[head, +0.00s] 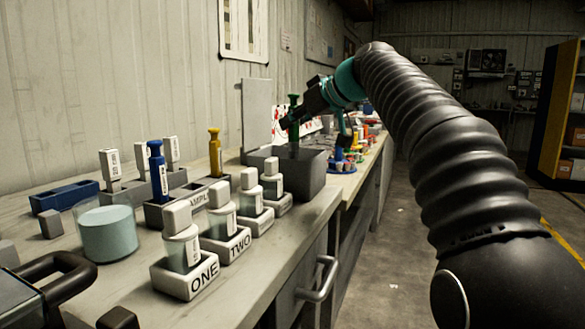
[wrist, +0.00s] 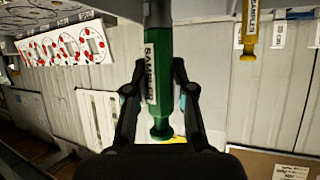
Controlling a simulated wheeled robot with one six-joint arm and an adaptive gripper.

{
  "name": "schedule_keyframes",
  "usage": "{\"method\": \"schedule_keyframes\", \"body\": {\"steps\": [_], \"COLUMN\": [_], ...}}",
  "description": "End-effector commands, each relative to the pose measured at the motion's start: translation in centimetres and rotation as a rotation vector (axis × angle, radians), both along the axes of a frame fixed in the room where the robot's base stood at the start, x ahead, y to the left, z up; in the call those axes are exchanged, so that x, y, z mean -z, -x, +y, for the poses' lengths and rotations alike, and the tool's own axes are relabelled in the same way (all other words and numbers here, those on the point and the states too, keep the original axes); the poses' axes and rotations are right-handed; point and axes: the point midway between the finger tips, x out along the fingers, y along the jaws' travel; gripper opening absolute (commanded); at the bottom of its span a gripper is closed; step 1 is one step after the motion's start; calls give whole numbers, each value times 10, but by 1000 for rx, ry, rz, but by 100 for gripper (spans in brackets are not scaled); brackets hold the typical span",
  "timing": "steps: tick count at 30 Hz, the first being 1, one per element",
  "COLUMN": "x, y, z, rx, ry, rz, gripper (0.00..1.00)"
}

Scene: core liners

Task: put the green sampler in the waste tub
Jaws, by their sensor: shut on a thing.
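The green sampler (head: 293,118) is upright between the fingers of my gripper (head: 289,122). In the wrist view, the shut fingers (wrist: 155,85) are on either side of the green sampler (wrist: 159,108), which has a white SAMPLER label. Its lower end is at the top of a dark grey box (head: 312,180) on the bench. I cannot tell whether the tip is inside the box or above it. No label shows on this box, so I cannot confirm that it is the waste tub.
A blue sampler (head: 157,172) and a yellow sampler (head: 214,152) stand in a rack nearer me. Several capped jars sit in blocks along the bench's front edge, including ONE (head: 190,279) and TWO (head: 228,246). A pale blue cylinder (head: 108,235) is at left.

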Motion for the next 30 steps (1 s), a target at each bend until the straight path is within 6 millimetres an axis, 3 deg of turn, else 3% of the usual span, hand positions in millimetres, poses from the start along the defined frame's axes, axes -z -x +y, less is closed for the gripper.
{"method": "schedule_keyframes", "body": {"steps": [1, 8, 16, 30], "x": [12, 31, 65, 72], "y": [1, 0, 0, 0], "z": [0, -1, -1, -1], "rx": [1, 3, 3, 3], "ry": [0, 0, 1, 0], "rz": [0, 0, 0, 0], "gripper": [0, 0, 0, 0]}}
